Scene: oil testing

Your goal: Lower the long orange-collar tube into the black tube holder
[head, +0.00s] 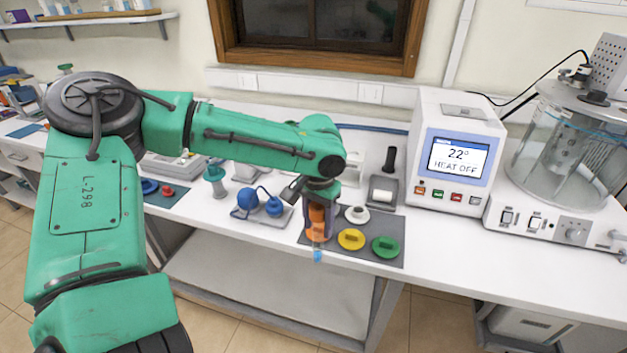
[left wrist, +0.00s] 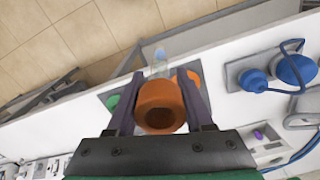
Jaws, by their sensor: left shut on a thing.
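The long orange-collar tube shows its orange collar (head: 317,214) (left wrist: 162,106) between the fingers of my left gripper (head: 318,232) (left wrist: 160,80), which is shut on it. Its clear lower part (left wrist: 159,62) points away from the wrist, and a blue tip (head: 317,256) shows below the fingers in the head view. The tube hangs over the front left part of the grey mat. A black upright cylinder (head: 389,160) stands behind a dark block (head: 382,193) right of the gripper; I cannot tell for sure which is the tube holder. My right gripper is out of view.
On the grey mat (head: 330,246) lie a white piece (head: 356,214), a yellow disc (head: 351,239) and a green disc (head: 385,247). A heater box (head: 455,150) reading "HEAT OFF" stands to the right. Blue round parts (head: 260,204) lie to the left.

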